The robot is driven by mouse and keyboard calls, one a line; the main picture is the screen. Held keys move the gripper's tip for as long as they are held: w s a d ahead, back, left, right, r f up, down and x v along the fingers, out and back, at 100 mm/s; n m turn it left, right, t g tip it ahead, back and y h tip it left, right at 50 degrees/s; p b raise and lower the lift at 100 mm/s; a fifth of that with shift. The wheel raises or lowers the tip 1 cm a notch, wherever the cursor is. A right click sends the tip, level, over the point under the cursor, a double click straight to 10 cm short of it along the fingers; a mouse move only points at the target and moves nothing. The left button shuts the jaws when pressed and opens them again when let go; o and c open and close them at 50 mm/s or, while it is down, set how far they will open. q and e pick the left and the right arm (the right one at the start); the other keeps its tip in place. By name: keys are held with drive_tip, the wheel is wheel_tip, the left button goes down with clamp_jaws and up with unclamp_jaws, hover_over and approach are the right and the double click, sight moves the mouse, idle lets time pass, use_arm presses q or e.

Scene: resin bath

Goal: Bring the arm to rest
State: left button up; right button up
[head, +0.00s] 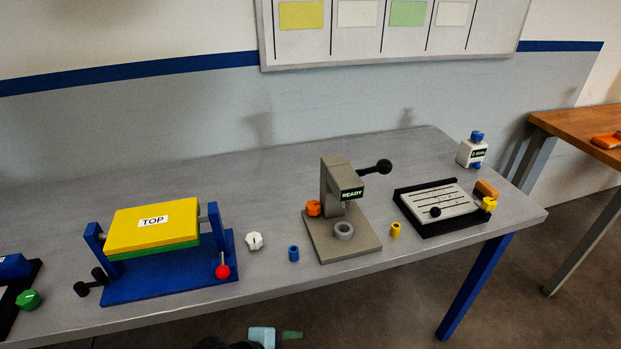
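Neither of my grippers can be made out for certain. At the bottom edge, in front of the grey table (370,150), a dark shape, a light blue block (262,337) and a green tip (292,335) show, partly cut off. I cannot tell whether these are part of my arm or a separate thing. No arm reaches over the table.
A yellow and green block marked TOP (150,228) sits in a blue stand (170,284). A grey press marked READY (343,200), a black-framed tray (445,226) and a white bottle (471,153) stand to the right. Small knobs and cylinders lie between.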

use_arm(q)
drive_tip(key=s+a+f+n+t+y, duration=0.2)
drive_tip(key=s+a+f+n, duration=0.2)
drive_tip(key=s+a+n, duration=0.4)
drive_tip(key=s+a+f+n+t+y, duration=0.1)
drive_tip(key=s+a+f+n+y, duration=0.2)
drive_tip(key=s+a+f+n, duration=0.2)
drive_tip(key=s+a+n, duration=0.3)
drive_tip(key=s+n, duration=0.1)
drive_tip(key=s, duration=0.2)
drive_tip(key=shift+s+a+f+n+t+y, duration=0.2)
drive_tip(key=shift+s+f+n+t+y, duration=0.1)
drive_tip(key=shift+s+n+t, duration=0.1)
idle(1.1)
